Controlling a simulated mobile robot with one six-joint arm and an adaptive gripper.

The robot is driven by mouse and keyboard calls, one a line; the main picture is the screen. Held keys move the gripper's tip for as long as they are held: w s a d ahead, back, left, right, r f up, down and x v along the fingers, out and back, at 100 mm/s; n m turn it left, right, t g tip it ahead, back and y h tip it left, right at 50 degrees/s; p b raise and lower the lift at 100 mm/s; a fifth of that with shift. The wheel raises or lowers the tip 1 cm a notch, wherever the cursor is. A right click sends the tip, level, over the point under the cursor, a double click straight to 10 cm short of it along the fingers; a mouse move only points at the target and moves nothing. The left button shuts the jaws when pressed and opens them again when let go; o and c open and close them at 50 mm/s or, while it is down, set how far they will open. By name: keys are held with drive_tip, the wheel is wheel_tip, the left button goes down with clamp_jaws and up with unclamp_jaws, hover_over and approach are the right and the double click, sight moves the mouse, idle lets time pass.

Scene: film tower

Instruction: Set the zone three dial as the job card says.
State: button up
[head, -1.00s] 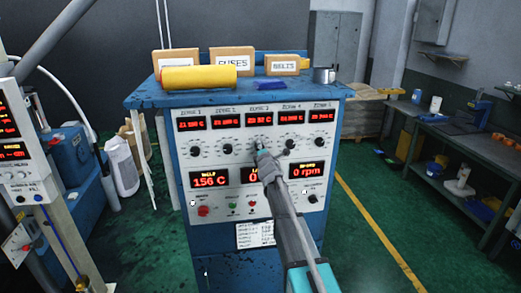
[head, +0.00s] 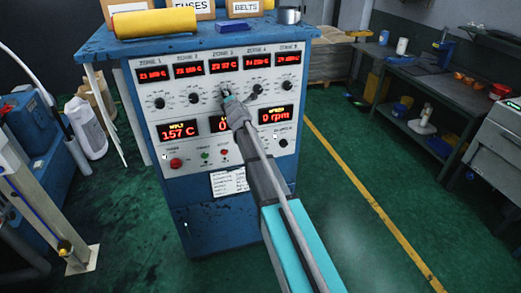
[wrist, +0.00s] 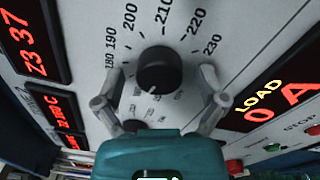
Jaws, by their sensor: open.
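The zone three dial (wrist: 158,68) is a round black knob on a white panel. Its printed scale runs from 180 to 230, and a small pale mark shows at its lower edge. My gripper (wrist: 160,84) is open, with one finger on each side of the knob and gaps visible. In the head view my gripper (head: 228,97) reaches the panel below the ZONE 3 display (head: 223,65) and hides much of the dial. The job card is probably the white printed sheet (head: 229,182) on the cabinet front; its text is too small to read.
Neighbouring zone knobs (head: 194,98) (head: 257,87) sit close on either side. Below are the MELT display (head: 178,131), a LOAD display and a red button (head: 176,162). A yellow roll (head: 154,23) lies on the cabinet top.

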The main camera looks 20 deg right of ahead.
drive_tip(key=s+n, duration=1.2)
drive_tip(key=s, duration=0.2)
drive_tip(key=s+d+f+m+g+h+b, duration=0.3)
drive_tip(key=s+f+m, duration=0.3)
drive_tip(key=f+m, duration=0.3)
drive_tip(key=s+d+f+m+g+h+b, duration=0.4)
drive_tip(key=f+m, duration=0.5)
drive_tip(key=m, duration=0.5)
drive_tip(key=shift+s+d+f+g+b, duration=0.3)
drive_tip(key=shift+s+d+g+b, duration=0.4)
drive_tip(key=shift+s+d+g, duration=0.4)
drive_tip(key=shift+d, duration=0.15)
